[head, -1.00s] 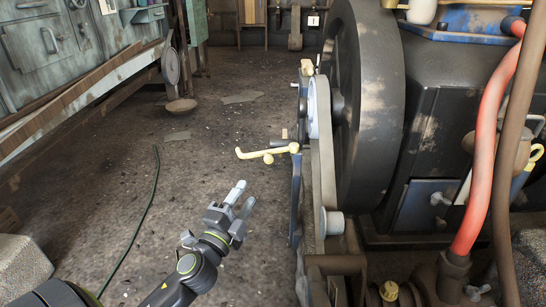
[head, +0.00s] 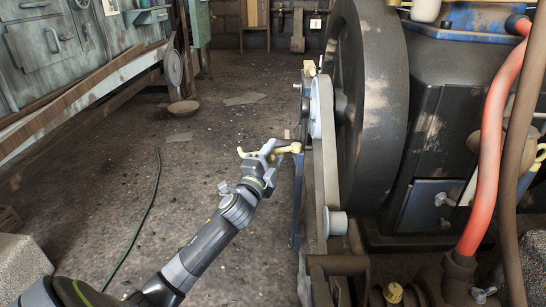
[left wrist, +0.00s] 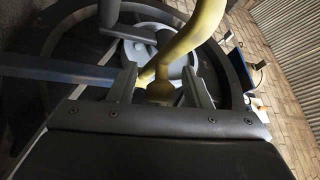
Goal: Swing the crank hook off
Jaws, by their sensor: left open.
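The yellow crank hook (head: 289,149) sticks out to the left from the belt drive beside the big flywheel (head: 368,110). My left gripper (head: 268,150) is at the hook and hides part of it in the head view. In the left wrist view the yellow hook (left wrist: 190,40) runs down between the two open fingers (left wrist: 162,85), with its lower part between the tips. The fingers stand apart, one on each side of it. I cannot tell whether either touches it. My right gripper is not in view.
The belt (head: 329,165) and a small pulley (head: 336,222) are just right of the hook. A red hose (head: 489,150) and the engine block fill the right side. The floor (head: 110,165) to the left is mostly open, with a green cable (head: 150,205) on it.

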